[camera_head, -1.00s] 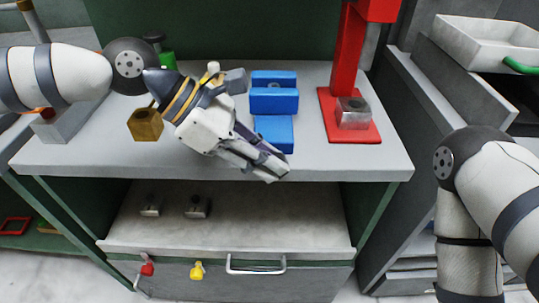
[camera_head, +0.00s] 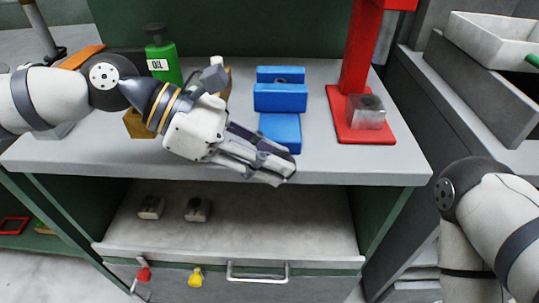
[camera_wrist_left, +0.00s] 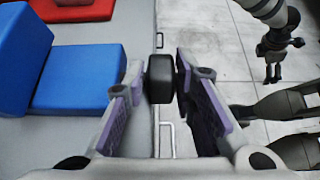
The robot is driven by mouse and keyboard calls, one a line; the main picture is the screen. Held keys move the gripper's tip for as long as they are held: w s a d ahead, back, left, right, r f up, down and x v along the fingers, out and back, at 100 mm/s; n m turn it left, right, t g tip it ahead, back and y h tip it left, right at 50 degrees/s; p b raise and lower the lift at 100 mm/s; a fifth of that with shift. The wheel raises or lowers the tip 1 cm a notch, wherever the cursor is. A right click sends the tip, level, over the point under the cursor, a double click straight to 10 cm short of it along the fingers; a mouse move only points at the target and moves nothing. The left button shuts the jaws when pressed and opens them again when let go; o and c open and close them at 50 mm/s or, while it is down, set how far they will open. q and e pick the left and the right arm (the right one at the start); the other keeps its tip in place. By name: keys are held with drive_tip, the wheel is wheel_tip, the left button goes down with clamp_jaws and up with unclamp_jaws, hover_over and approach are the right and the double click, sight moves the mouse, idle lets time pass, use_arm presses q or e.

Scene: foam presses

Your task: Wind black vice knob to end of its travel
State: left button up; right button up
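The blue vice (camera_head: 281,97) stands on the grey bench top, and its blue parts also fill the left of the left wrist view (camera_wrist_left: 80,80). In that view the black knob (camera_wrist_left: 160,78) sits between the two fingertips of my left gripper (camera_wrist_left: 161,72), close to both. I cannot tell whether the fingers press on it. In the head view my left gripper (camera_head: 278,170) reaches over the bench's front edge, in front of the vice, and the knob is hidden. What looks like my right gripper (camera_wrist_left: 273,70) hangs small and dark, away from the vice.
A red press (camera_head: 362,125) with a clear block stands right of the vice. A green bottle (camera_head: 162,60) and a brass block (camera_head: 138,126) are at the left. An open drawer (camera_head: 235,235) lies below the bench edge.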

use_arm(q)
drive_tip(key=v, duration=1.2)
